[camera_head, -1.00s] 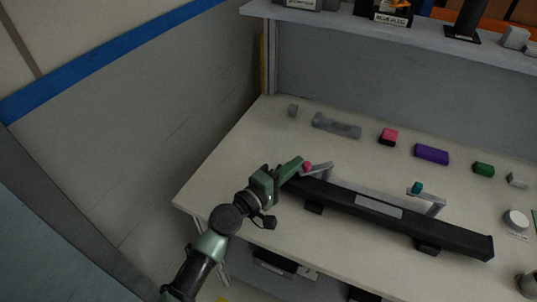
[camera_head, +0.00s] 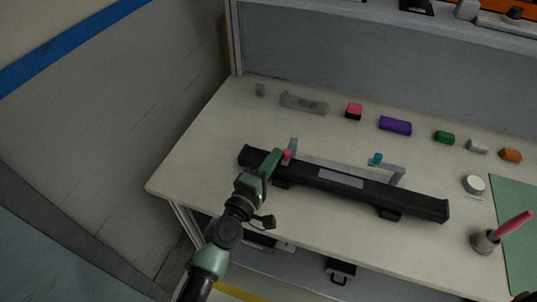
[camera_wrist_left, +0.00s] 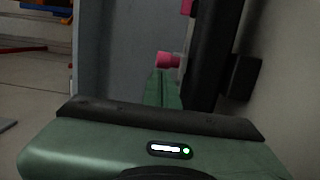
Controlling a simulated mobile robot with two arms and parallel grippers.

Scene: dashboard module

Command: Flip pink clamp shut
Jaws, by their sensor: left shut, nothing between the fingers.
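The black dashboard module (camera_head: 340,186) lies across the table with a grey bracket frame on top. The pink clamp (camera_head: 288,154) is at its left end, with a grey arm (camera_head: 293,144) that stands up steeply. My left gripper (camera_head: 274,159), green, is shut and empty, its tips right beside the pink knob. In the left wrist view the pink knob (camera_wrist_left: 168,59) sits just beyond the shut fingertips (camera_wrist_left: 163,75). Whether they touch it I cannot tell. My right gripper is not in view.
Behind the module lie a grey bar (camera_head: 303,103), a pink block (camera_head: 354,111), a purple block (camera_head: 395,126) and a green block (camera_head: 444,137). A cup with a pink-handled tool (camera_head: 485,241) stands at right. The table's left corner is clear.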

